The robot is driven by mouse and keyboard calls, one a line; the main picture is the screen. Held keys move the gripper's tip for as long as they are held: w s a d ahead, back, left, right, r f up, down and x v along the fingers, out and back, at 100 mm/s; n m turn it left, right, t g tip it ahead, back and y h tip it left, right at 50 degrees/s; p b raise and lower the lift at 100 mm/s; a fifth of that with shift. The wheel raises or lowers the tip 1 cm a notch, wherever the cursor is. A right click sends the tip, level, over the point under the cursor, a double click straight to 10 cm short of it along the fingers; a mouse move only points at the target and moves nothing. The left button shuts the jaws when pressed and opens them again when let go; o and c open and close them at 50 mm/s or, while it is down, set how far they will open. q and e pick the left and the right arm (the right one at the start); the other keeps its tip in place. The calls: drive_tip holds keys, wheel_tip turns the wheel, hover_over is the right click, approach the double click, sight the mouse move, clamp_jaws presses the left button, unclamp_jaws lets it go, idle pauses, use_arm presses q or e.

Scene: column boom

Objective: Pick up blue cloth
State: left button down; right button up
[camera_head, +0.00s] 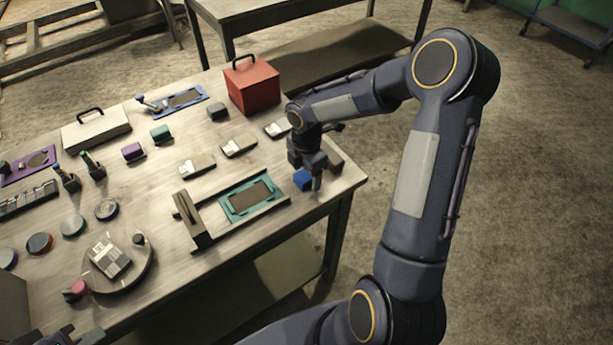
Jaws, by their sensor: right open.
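The blue cloth (302,180) is a small bright blue block-like bundle near the right end of the worktable (150,245). My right gripper (310,178) points down at the cloth and is open. One finger stands in front and to the right of the cloth and hides part of it. I cannot tell whether the fingers touch it. A dark part of my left gripper (62,337) shows at the bottom left edge. Most of it is cut off, and its jaw is unclear.
A teal tray (226,208) in a frame lies left of the cloth. A red box (252,84) and a white case (96,130) stand further back. A round turntable (138,272) and several small blocks and discs fill the left. The table's right edge is close to the cloth.

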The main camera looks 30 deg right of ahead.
sight(306, 174)
drive_tip(key=shift+c, duration=0.2)
drive_tip(key=c, duration=1.1)
drive_tip(key=shift+r, duration=0.1)
drive_tip(key=shift+r, duration=0.4)
wheel_tip(306, 174, up, 2)
drive_tip(key=shift+r, duration=0.2)
drive_tip(key=s+a+r, duration=0.2)
drive_tip(key=s+r, duration=0.1)
drive_tip(key=s, duration=0.1)
drive_tip(key=s+a+r+b, duration=0.1)
drive_tip(key=s+a+r, duration=0.2)
drive_tip(key=s, duration=0.1)
drive_tip(key=s+a+r+b, duration=0.1)
drive_tip(key=s+a+r, duration=0.1)
drive_tip(key=s+r, duration=0.1)
drive_tip(key=shift+s+a+r, duration=0.15)
drive_tip(key=shift+s+r, duration=0.2)
drive_tip(key=shift+s, duration=0.15)
